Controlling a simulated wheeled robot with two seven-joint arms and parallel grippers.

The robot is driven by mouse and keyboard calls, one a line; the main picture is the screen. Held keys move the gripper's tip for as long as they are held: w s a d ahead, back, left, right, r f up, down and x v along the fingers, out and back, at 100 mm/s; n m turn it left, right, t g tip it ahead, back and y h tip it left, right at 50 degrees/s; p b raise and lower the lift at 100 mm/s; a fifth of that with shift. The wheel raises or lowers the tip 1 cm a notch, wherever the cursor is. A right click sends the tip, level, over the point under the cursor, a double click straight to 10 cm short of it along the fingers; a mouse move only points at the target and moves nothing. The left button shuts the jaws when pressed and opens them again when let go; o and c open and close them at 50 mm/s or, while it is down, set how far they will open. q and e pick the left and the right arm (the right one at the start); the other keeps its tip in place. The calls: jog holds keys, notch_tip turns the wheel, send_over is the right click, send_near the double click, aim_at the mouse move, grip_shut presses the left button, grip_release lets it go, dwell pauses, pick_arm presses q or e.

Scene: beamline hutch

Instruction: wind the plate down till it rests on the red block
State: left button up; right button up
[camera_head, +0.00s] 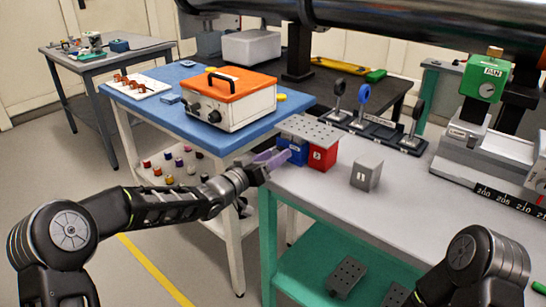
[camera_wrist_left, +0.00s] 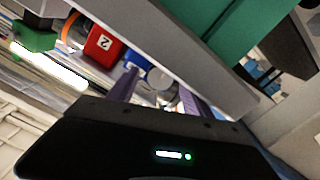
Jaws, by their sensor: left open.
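A grey perforated plate (camera_head: 310,131) sits above the red block (camera_head: 323,155) and a blue block (camera_head: 296,152) at the bench's left end. I cannot tell whether a gap lies between plate and red block. My left gripper (camera_head: 272,160) is open beside the blue block, its purple fingers pointing toward it. The left wrist view shows the red block (camera_wrist_left: 103,43), marked 2, and the blue part (camera_wrist_left: 135,61). A pale round knob-like part (camera_wrist_left: 160,79) appears between the open fingers (camera_wrist_left: 160,90); the head view does not show it clearly. My right gripper is out of view.
A grey block (camera_head: 367,172) stands on the pale bench (camera_head: 400,208) to the right. Ring-topped mounts (camera_head: 363,95) stand behind. A blue-topped table (camera_head: 180,75) with an orange-lidded box (camera_head: 231,98) lies left.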

pick_arm(q)
jog(key=v, duration=0.8)
dwell(0.4)
